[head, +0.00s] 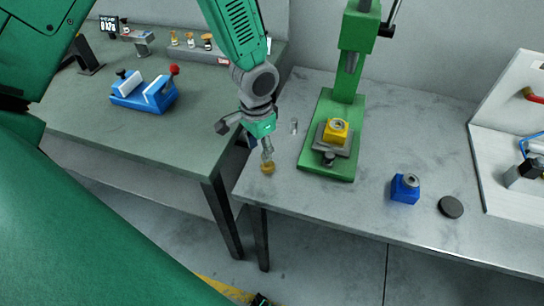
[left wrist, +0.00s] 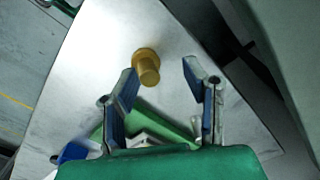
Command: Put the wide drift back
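A brass piece (head: 267,168), which I take to be the wide drift, stands near the left edge of the grey right-hand table (head: 250,190). In the left wrist view the brass piece (left wrist: 147,68) shows a wider flange and a narrower round shank, and it sits between and just beyond the fingertips, closer to the left-hand finger. My left gripper (head: 265,146) is over it, pointing down. My right gripper is not in view.
A green press (head: 345,90) with a yellow block (head: 336,131) stands right of the gripper. A small metal pin (head: 294,127) is close by. A blue block (head: 405,188) and dark disc (head: 451,207) lie farther right. The left table holds small brass-and-dark pieces (head: 190,40) and a blue fixture (head: 143,95).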

